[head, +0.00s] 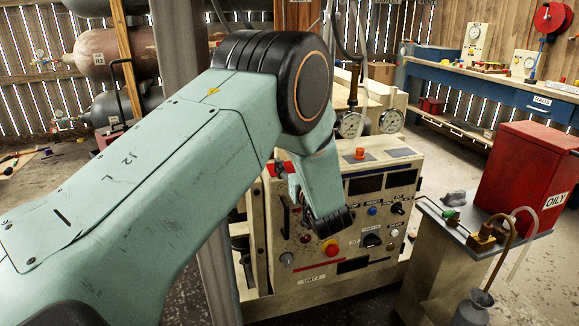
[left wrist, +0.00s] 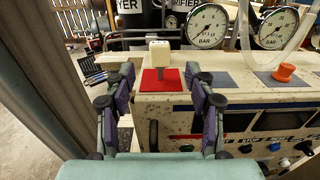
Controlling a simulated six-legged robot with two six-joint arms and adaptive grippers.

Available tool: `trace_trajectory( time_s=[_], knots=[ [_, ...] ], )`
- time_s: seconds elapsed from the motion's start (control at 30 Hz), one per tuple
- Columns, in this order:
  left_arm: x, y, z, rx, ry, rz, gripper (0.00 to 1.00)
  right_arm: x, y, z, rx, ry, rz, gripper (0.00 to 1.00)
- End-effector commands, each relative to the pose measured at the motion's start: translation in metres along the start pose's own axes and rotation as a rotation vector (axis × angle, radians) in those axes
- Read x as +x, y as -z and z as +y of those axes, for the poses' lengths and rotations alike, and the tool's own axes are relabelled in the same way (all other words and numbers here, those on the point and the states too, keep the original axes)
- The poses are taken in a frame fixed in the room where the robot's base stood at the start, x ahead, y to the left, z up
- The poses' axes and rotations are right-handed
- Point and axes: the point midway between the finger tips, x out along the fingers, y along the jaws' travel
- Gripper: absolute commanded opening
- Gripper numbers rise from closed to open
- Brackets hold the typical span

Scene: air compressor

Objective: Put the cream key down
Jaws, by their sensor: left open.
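The cream key (left wrist: 159,48) stands upright on a red square pad (left wrist: 172,84) at the left end of the console top in the left wrist view. My left gripper (left wrist: 160,80) is open, with a purple-padded finger on each side of the pad. The key shows between and just beyond the fingertips, with a visible gap on each side, so nothing touches it. In the head view the red pad (head: 270,170) shows partly behind my left arm, and the key cannot be made out clearly. My right gripper is not in view.
The cream console (head: 330,268) carries gauges, buttons and an orange knob (head: 360,153) on a grey pad. A red bin marked OILY (head: 520,180) and a small side stand (head: 440,260) are at the right. A blue workbench (head: 470,88) stands behind.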

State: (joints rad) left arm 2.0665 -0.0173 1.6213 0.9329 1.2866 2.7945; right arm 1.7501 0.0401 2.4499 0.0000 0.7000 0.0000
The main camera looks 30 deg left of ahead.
Motion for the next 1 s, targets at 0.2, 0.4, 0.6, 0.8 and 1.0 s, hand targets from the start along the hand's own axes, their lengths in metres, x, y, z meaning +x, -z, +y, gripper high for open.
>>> trace_trajectory(
  time_s=[0.2,0.4,0.6,0.8,1.0],
  knots=[
    [0.000,0.002,0.000,0.015,0.004,0.004,0.55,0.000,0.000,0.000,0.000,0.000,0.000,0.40],
    [-0.015,0.044,0.004,0.324,0.090,0.081,0.55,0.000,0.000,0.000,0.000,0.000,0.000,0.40],
    [-0.049,0.111,0.015,0.835,0.279,0.177,0.55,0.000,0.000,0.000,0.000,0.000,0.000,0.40],
    [-0.095,0.173,0.036,1.324,0.523,0.223,0.55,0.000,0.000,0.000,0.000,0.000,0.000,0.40],
    [-0.150,0.228,0.066,1.776,0.829,0.204,0.55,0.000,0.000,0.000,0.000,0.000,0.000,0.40]
  ],
)
